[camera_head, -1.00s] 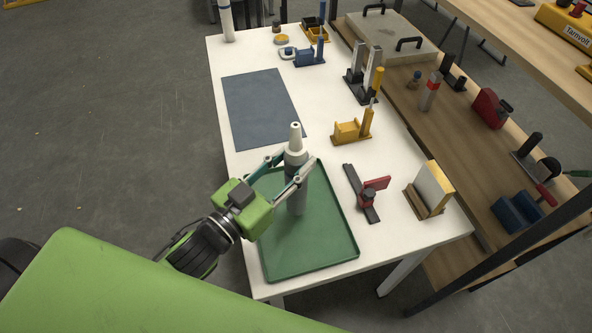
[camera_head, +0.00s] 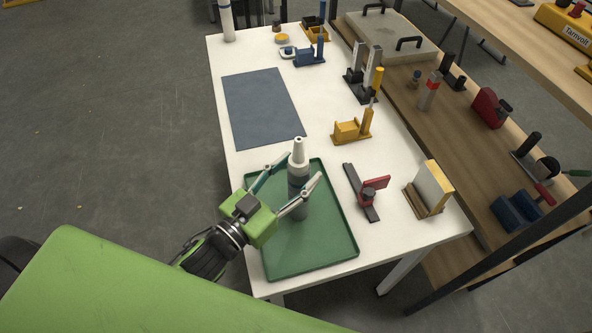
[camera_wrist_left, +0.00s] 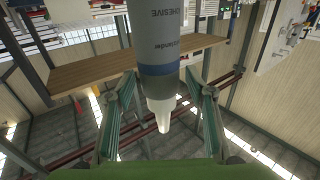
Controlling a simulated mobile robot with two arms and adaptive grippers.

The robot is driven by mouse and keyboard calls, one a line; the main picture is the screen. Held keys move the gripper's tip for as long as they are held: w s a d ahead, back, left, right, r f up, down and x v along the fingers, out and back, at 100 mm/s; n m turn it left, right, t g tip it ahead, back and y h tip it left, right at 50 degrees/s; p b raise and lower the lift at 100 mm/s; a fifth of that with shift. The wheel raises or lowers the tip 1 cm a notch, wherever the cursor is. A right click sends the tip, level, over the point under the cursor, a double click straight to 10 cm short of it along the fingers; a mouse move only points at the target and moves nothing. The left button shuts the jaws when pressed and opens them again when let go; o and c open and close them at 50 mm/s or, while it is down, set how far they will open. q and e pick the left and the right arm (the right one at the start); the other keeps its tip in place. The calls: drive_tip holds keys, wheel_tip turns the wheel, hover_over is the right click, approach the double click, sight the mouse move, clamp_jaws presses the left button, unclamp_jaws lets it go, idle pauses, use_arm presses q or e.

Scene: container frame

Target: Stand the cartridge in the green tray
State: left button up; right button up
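The cartridge (camera_head: 299,185) is a grey tube with a pale shoulder and nozzle. It is upright, nozzle up, inside the outline of the green tray (camera_head: 318,255). Its lower end appears to rest on the tray floor. In the wrist view the cartridge (camera_wrist_left: 155,45) shows printed lettering and its pale nozzle. My left gripper (camera_head: 305,165) has its fingers spread on either side of the cartridge's upper part. In the wrist view the left gripper (camera_wrist_left: 160,85) looks open, with gaps beside the cartridge. My right gripper is not in view.
A red clamp-like fixture (camera_head: 370,191) and a block holder (camera_head: 430,188) stand right of the tray. A yellow fixture (camera_head: 350,129) and a blue-grey mat (camera_head: 262,106) lie farther back. Bare white tabletop lies between them.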

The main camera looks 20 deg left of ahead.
use_arm(q)
drive_tip(key=shift+s+a, duration=0.25)
drive_tip(key=shift+s, duration=0.3)
drive_tip(key=b+v, duration=0.2)
drive_tip(key=v, duration=0.8)
drive_tip(key=shift+s+a+b, duration=0.15)
drive_tip(key=shift+s+b, duration=0.2)
drive_tip(key=shift+b, duration=0.05)
